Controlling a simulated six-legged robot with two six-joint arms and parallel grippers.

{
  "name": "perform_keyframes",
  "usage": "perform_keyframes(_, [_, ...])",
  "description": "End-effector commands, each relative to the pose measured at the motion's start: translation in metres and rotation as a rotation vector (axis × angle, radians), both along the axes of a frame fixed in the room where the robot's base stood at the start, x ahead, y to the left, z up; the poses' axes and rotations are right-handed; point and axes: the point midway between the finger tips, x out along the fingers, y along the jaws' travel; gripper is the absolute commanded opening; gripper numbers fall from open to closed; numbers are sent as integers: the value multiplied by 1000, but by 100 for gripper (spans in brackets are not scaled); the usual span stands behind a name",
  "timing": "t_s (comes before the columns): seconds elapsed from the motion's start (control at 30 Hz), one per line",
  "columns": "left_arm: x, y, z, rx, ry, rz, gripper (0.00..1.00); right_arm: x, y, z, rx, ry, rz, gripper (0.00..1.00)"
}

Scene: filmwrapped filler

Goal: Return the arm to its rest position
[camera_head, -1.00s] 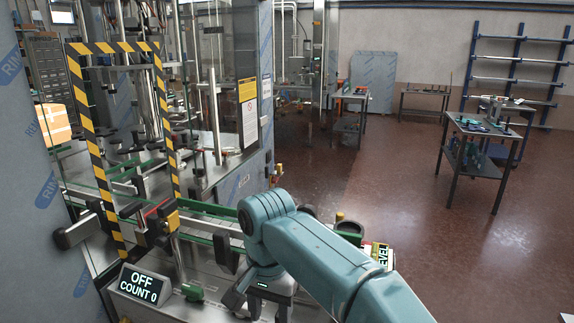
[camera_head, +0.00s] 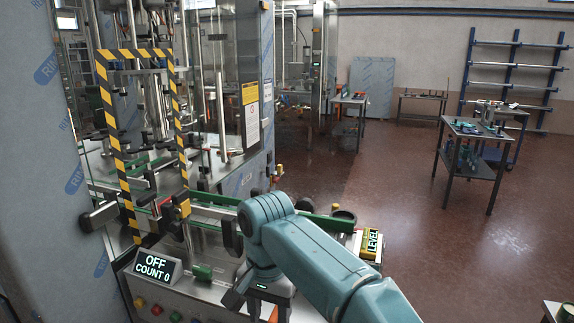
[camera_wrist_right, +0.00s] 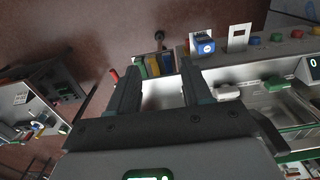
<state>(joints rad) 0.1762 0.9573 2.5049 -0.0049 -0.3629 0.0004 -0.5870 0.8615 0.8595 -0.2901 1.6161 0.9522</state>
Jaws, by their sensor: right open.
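My right arm, teal, comes in from the lower right in the head view. Its gripper (camera_head: 258,294) hangs over the front of the filling machine, partly cut off by the bottom edge. In the right wrist view the two dark fingers (camera_wrist_right: 160,88) stand apart with nothing between them. Beyond them are small coloured items at the machine's edge; I cannot tell their exact distance. My left gripper is not in view.
A small dark table (camera_head: 470,165) with tools stands at right. The brown floor (camera_head: 410,215) between is clear.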

Motion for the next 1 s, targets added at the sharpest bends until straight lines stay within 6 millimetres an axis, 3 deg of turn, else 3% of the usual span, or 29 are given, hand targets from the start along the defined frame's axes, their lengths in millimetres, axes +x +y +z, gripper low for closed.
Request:
perform_keyframes(0.37, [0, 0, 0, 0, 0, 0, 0, 21, -19, -101, 71, 31, 101, 49])
perform_keyframes(0.57, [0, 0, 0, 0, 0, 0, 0, 13, -40, -182, 145, 47, 162, 49])
perform_keyframes(0.63, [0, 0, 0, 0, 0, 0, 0, 2, -52, -219, 182, 50, 182, 49])
perform_keyframes(0.73, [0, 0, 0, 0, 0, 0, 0, -31, -75, -281, 249, 50, 201, 49])
perform_keyframes(0.8, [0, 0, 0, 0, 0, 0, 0, -65, -93, -322, 296, 37, 203, 49])
perform_keyframes(0.9, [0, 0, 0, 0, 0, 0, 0, -119, -116, -361, 339, 7, 193, 49])
perform_keyframes(1.0, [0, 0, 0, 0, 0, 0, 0, -169, -133, -379, 352, -25, 179, 49])
